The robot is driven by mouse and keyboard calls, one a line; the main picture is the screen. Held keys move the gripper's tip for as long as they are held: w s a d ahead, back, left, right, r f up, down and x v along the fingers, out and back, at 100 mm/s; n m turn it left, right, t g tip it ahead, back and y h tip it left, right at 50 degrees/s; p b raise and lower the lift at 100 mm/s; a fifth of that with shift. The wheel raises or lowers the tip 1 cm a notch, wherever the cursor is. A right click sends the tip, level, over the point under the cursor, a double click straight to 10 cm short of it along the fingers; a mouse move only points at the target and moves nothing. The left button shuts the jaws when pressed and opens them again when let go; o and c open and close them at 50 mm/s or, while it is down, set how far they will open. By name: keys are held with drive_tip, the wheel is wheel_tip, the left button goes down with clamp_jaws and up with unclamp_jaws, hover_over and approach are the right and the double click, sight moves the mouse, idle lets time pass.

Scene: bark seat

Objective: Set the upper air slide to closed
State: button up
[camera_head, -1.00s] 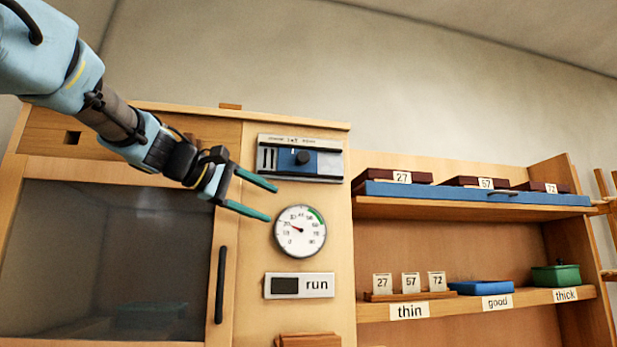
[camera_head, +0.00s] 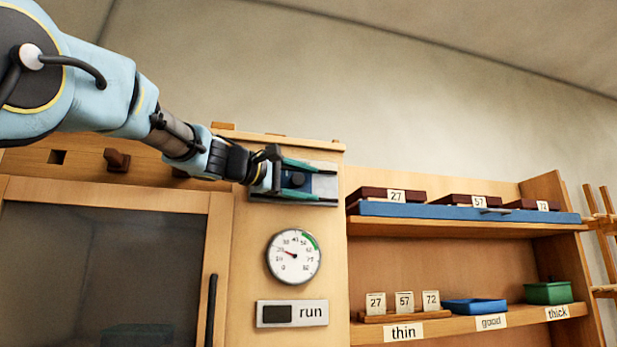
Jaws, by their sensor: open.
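The upper air slide (camera_head: 325,184) is a metal plate with a blue slider and a dark round knob (camera_head: 298,180), high on the wooden cabinet front. My gripper (camera_head: 306,180) is at the slide, with its teal fingers spread open, one above and one below the knob. I cannot tell whether either finger touches the knob. The gripper hides the left part of the slide and most of its labels, so I cannot read its setting.
Below the slide are a round dial (camera_head: 294,256) and a "run" plate (camera_head: 292,313). A glass door with a dark handle (camera_head: 211,310) is at left. Shelves at right hold a blue tray (camera_head: 475,306), a green box (camera_head: 548,292) and number cards (camera_head: 404,302). A wooden peg (camera_head: 117,160) sits at upper left.

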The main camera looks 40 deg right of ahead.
drive_tip(key=shift+d, duration=0.3)
clamp_jaws()
idle(0.5)
idle(0.8)
